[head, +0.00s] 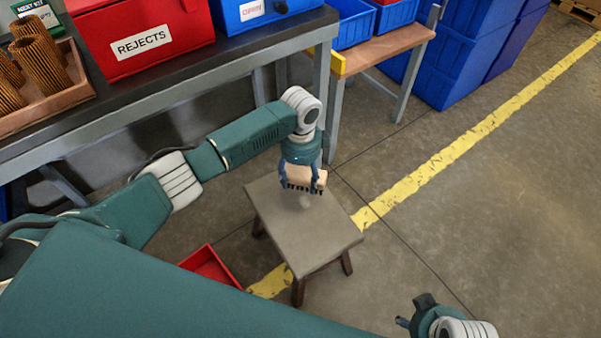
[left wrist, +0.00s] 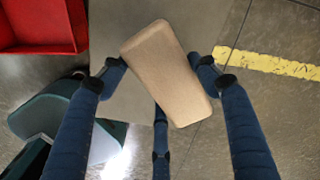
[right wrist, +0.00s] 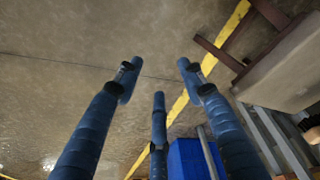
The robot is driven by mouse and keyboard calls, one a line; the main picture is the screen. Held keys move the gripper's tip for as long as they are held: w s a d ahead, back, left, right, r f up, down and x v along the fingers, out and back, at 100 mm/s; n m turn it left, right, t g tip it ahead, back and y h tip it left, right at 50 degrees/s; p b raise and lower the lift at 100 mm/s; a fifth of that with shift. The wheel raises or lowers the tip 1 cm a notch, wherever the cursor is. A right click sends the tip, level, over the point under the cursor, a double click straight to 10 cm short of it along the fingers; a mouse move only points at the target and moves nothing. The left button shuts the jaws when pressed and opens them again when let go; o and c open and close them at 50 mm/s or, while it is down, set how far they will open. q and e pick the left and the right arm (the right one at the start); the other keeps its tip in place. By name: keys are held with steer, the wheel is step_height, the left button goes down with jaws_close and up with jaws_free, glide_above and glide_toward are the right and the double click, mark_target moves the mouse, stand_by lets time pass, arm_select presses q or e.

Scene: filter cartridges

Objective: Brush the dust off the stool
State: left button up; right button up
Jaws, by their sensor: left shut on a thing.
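The stool (head: 280,228) has a flat grey top and dark legs and stands on the floor. It also shows below the brush in the left wrist view (left wrist: 112,32) and at the right in the right wrist view (right wrist: 285,75). My left gripper (head: 301,184) is shut on a brush (head: 303,174), a tan block with dark bristles pointing down. The brush (left wrist: 167,72) is over the back part of the stool top; contact is unclear. A faint pale patch (head: 306,202), perhaps dust, shows just before the bristles. My right gripper (right wrist: 157,75) is open and empty, off to the right of the stool.
A red tray (head: 208,266) lies on the floor left of the stool. Behind is a workbench (head: 190,75) with a red REJECTS bin (head: 140,35) and a tray of brown cartridges (head: 60,100). Blue crates (head: 445,70) stand at the back. The floor at right is clear.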

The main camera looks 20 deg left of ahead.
steer(key=shift+a+f+p, duration=0.15)
steer(key=shift+f+p, duration=0.35)
steer(key=shift+f, duration=1.35)
